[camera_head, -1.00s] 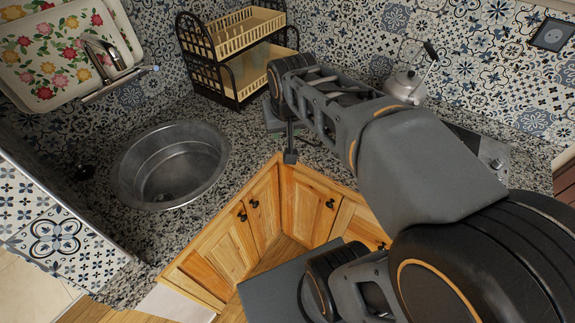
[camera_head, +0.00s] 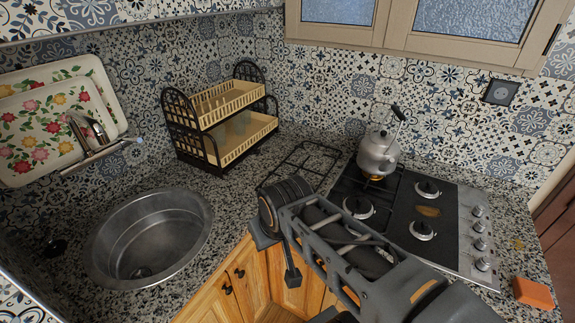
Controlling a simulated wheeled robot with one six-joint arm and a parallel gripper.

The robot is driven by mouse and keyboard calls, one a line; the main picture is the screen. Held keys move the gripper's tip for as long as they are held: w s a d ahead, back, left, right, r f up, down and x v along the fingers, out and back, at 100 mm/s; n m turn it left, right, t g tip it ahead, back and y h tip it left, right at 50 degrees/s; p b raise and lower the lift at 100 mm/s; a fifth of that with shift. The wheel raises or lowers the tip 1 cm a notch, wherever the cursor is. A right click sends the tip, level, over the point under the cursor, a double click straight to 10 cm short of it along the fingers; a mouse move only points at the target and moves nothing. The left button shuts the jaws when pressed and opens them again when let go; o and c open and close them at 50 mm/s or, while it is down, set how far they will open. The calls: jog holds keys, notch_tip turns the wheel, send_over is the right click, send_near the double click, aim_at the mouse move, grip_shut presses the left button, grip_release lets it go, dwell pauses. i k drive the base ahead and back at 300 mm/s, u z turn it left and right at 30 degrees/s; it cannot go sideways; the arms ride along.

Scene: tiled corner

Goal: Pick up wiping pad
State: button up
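An orange block (camera_head: 533,293), which looks like the wiping pad, lies on the granite counter at the lower right, just right of the stove. My gripper (camera_head: 286,262) is at the lower middle, over the counter's front edge and the wooden cabinets, well to the left of the orange block. One dark finger hangs down in view. The rest of the gripper is hidden by the wrist, so its opening does not show. Nothing is seen held in it.
A stove (camera_head: 440,218) with a metal kettle (camera_head: 378,152) stands between my gripper and the orange block. A two-tier dish rack (camera_head: 236,140), a round sink (camera_head: 150,240) and floral trays (camera_head: 45,125) are to the left.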

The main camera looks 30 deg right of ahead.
aim_at(529, 293)
jog(key=z, duration=3.35)
